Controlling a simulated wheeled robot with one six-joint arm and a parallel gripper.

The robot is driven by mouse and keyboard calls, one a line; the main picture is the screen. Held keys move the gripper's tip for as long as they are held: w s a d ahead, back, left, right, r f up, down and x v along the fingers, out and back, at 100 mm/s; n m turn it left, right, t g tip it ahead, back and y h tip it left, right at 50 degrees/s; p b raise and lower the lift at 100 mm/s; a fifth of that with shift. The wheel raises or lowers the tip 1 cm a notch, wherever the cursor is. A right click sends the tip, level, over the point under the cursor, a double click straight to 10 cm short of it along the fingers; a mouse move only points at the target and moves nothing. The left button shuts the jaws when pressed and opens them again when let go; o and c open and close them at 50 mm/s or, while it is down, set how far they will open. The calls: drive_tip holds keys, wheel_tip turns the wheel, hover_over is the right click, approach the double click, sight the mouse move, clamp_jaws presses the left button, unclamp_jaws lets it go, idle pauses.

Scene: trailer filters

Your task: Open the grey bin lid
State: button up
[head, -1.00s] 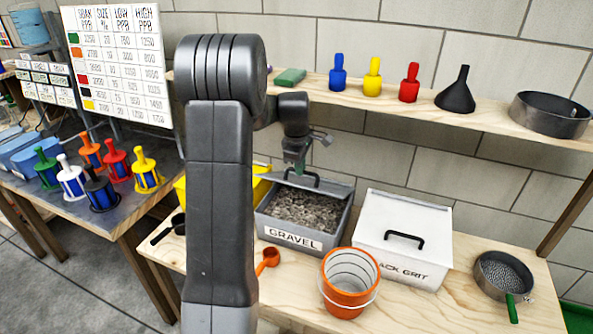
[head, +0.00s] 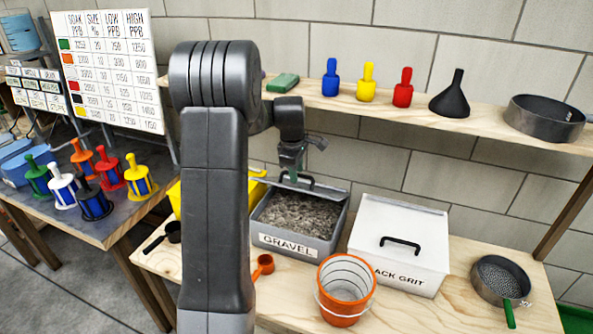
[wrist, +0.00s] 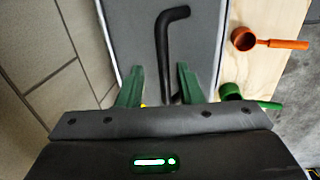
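The grey bin (head: 318,243), labelled GRAVEL, stands on the bench with grey gravel (head: 300,214) showing inside it. Its grey lid (head: 335,190) is raised at the back edge, with a black handle (head: 305,181) on it. My gripper (head: 290,176) is at the lid's handle. In the wrist view, the black handle (wrist: 164,50) runs down between the green fingers of my gripper (wrist: 160,82), over the grey lid (wrist: 198,40). The fingers stand apart with space beside the handle. Any contact is hard to tell.
A white BLACK GRIT bin (head: 400,240) stands right of the grey bin. An orange bucket (head: 345,290), orange scoop (head: 262,266) and sieve (head: 500,280) are on the bench. A yellow bin (head: 255,190) is partly behind my arm. A shelf (head: 420,115) runs above.

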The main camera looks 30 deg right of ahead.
wheel_tip(320, 180, up, 13)
drive_tip(key=s+a+b, duration=0.1)
drive_tip(key=a, duration=0.1)
drive_tip(key=shift+s+r, duration=0.2)
drive_tip(key=shift+s, duration=0.2)
